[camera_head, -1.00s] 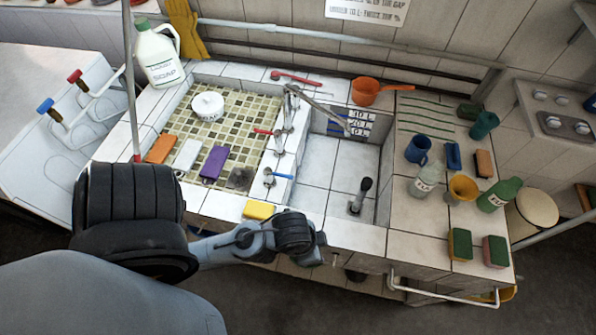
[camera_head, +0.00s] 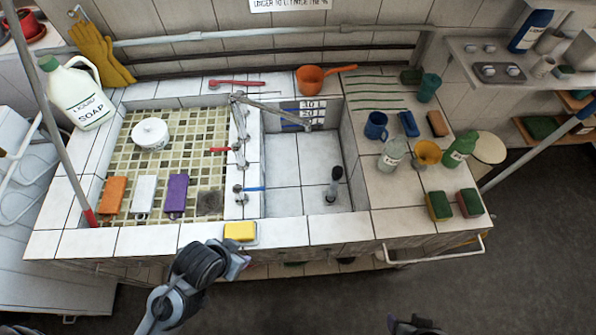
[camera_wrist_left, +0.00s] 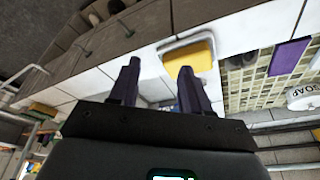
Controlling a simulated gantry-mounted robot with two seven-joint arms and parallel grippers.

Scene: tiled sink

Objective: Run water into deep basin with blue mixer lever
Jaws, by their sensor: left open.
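The blue mixer lever (camera_head: 255,188) sticks out to the right from a metal valve on the divider between the basins. Two red levers, one on the divider (camera_head: 218,149) and one on the back ledge (camera_head: 237,83), are also in view. The metal spout (camera_head: 275,109) reaches over the white-tiled deep basin (camera_head: 283,174), where no water stream shows. My left gripper (camera_head: 241,262) is in front of the sink's front edge, short of the blue lever. In the left wrist view its fingers (camera_wrist_left: 158,78) are apart and empty. At the head view's bottom edge, a dark part (camera_head: 414,325) may be my right gripper.
A yellow sponge (camera_head: 240,231) lies on the front ledge near my left gripper. A dark-handled object (camera_head: 335,182) stands in the deep basin. Cups and bottles crowd the right counter. A rail (camera_head: 433,257) juts out at the front.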

